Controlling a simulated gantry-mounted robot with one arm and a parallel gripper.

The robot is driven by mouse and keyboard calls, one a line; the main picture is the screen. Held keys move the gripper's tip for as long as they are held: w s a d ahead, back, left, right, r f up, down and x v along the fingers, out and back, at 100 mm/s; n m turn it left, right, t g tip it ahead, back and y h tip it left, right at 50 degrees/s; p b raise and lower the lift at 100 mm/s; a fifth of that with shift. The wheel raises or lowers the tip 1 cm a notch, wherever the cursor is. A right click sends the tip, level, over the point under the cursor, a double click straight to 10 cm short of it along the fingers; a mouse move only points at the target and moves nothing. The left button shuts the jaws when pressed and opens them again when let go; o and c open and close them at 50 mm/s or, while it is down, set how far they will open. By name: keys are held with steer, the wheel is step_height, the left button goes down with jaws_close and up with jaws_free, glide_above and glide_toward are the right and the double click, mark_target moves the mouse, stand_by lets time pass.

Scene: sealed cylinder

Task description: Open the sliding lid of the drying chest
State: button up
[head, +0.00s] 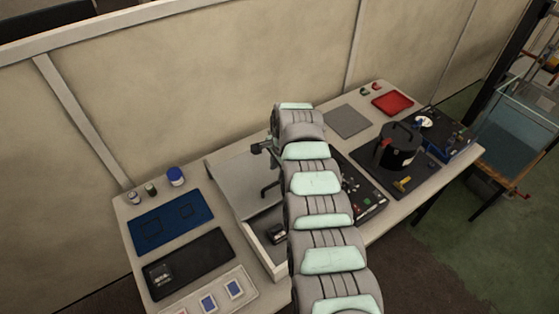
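The drying chest (262,262) is a pale, low box in the middle of the table, partly hidden behind my arm. Its flat grey lid (237,179) covers the back part. The front part looks uncovered, and a small dark object (276,233) shows inside it. A dark bracket-like piece (269,189) shows at the lid's right side, beside my arm; I cannot tell whether it is a handle or part of my gripper. My gripper (263,147) is over the chest's back right area, mostly hidden by my arm. Its fingers and any contact with the lid cannot be made out.
Left of the chest lie a blue mat (172,227), a black tray (190,264) and a pale tray (212,298). Small jars (176,176) stand at the back left. Right of my arm are a dark panel (357,184), a black cylinder (398,148) and a red tray (392,103).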

steer(key=shift+s+d+r, duration=0.1)
steer(key=shift+s+r, duration=0.05)
steer(key=shift+r, duration=0.7)
steer(key=shift+s+d+r, duration=0.1)
steer(key=shift+s+r, duration=0.05)
steer(key=shift+r, duration=0.7)
